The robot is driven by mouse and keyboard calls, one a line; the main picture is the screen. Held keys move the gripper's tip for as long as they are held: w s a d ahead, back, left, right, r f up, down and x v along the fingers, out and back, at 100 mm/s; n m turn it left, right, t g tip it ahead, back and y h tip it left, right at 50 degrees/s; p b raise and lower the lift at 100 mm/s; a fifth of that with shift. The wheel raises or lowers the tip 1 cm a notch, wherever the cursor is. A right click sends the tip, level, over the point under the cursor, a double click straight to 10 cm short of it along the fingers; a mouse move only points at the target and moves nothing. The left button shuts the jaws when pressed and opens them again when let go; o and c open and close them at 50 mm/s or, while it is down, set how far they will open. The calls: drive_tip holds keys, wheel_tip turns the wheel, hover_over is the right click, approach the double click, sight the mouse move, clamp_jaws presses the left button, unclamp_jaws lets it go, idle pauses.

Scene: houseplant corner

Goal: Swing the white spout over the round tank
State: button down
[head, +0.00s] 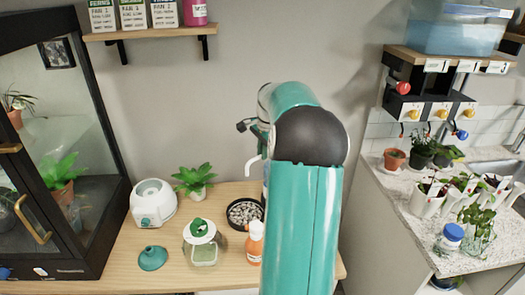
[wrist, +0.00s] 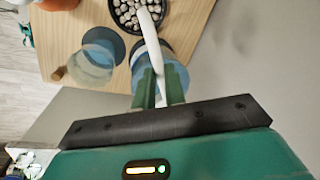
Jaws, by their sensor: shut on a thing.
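The white spout (wrist: 150,42) is a curved tube in the wrist view. It runs from beside the pebble dish down between the two green fingers of my gripper (wrist: 159,88), which is shut on it. A round, clear bluish vessel (wrist: 90,64), which looks like the round tank, stands left of the spout, apart from it. A second bluish round body (wrist: 180,76) lies under the spout and fingers, partly hidden. In the head view the spout (head: 251,167) shows left of my arm; my arm hides the fingertips and most of what stands behind it.
A black dish of pebbles (head: 244,203) and an orange bottle (head: 254,243) stand close by on the wooden table (head: 178,262). A glass cabinet (head: 88,120) borders the left.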

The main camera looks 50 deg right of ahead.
drive_tip(key=s+d+n+y, duration=0.2)
drive_tip(key=s+n, duration=0.6)
drive_tip(key=n, duration=0.3)
drive_tip(key=shift+s+d+n+g, duration=0.3)
drive_tip(key=shift+s+n, duration=0.1)
idle(0.4)
drive_tip(key=c, duration=1.5)
unclamp_jaws()
drive_tip(key=shift+o, duration=0.2)
drive_tip(key=shift+r, duration=0.1)
wheel_tip(320, 180, up, 13)
drive_tip(key=s+d, duration=0.1)
drive_tip(key=s, duration=0.1)
drive_tip(key=shift+d+r, duration=0.2)
drive_tip(key=shift+d, duration=0.2)
